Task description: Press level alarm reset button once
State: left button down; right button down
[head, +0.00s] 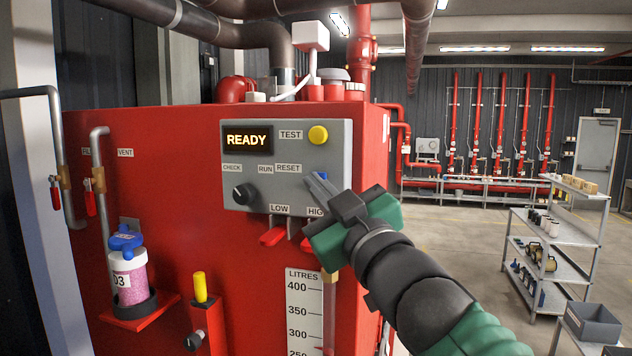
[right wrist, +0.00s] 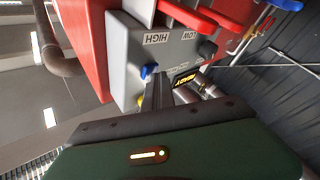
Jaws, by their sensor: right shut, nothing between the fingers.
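The grey control panel (head: 250,201) is on the front of the red tank. Its display (head: 246,140) reads READY. A blue button (head: 322,175) sits right of the RESET label and is partly covered by my fingers. It also shows in the right wrist view (right wrist: 148,71), just beyond my fingertips. My right gripper (head: 315,180) is shut and empty, its tips pointing at the panel beside the blue button. I cannot tell whether the tips touch it. My left gripper is not in view.
A yellow button (head: 318,134) is beside TEST, above. A black knob (head: 243,194) is at lower left on the panel. Red levers (head: 272,236) stick out below it. A pink-filled bottle (head: 128,276) stands on a red shelf at left. A shelf cart (head: 553,240) stands at right.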

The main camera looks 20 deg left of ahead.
jog(key=shift+s+f+b, duration=0.15)
jog(key=shift+s+b, duration=0.3)
jog(key=shift+s, duration=0.45)
jog(key=shift+s, duration=0.1)
jog(key=shift+s+b, duration=0.3)
jog(key=shift+b, duration=0.05)
jog(key=s+b, duration=0.1)
jog(key=s, duration=0.3)
jog(key=shift+s+a+b, duration=0.1)
jog(key=shift+s+b, duration=0.05)
jog(key=shift+b, duration=0.25)
